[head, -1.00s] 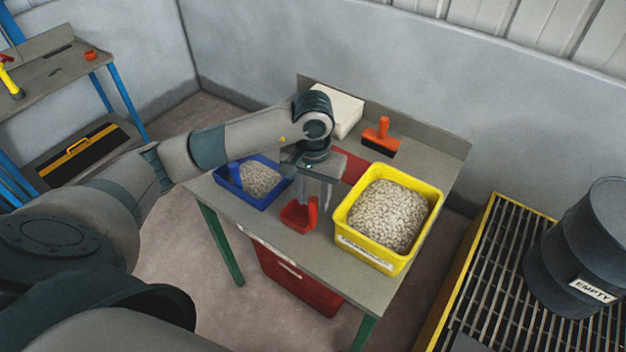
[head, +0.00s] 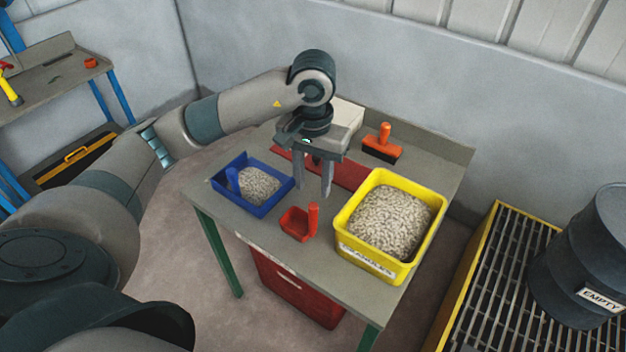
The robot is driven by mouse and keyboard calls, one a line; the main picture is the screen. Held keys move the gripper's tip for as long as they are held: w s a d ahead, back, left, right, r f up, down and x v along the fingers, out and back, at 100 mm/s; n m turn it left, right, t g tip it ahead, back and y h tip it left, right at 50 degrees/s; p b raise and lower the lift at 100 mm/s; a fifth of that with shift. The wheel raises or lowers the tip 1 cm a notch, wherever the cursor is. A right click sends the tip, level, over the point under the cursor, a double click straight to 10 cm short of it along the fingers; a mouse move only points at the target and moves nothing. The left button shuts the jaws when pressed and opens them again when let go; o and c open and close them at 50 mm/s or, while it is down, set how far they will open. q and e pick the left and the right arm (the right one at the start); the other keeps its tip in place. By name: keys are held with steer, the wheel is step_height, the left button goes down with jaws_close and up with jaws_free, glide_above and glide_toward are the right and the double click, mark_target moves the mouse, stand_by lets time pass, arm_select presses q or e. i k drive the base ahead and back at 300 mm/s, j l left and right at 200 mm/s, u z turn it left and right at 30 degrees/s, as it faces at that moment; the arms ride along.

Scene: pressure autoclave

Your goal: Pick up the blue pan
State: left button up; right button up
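The blue pan (head: 246,203) stands on the left part of the table and holds a heap of pale pellets (head: 259,185). A short upright blue handle (head: 233,180) shows at its left side. My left gripper (head: 314,192) points down above the table, to the right of the blue pan and behind the small red scoop (head: 296,225). Its two fingers are apart with nothing between them. It does not touch the pan. My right gripper is not in view.
A yellow bin (head: 351,244) full of pellets stands at the table's right. An orange-handled brush (head: 383,145), a white box (head: 347,116) and a red mat (head: 345,174) lie behind. A dark barrel (head: 585,260) stands on a grating at far right. Bare table (head: 340,277) shows in front.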

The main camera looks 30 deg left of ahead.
mark_target(256, 186)
steer(key=u, duration=1.4)
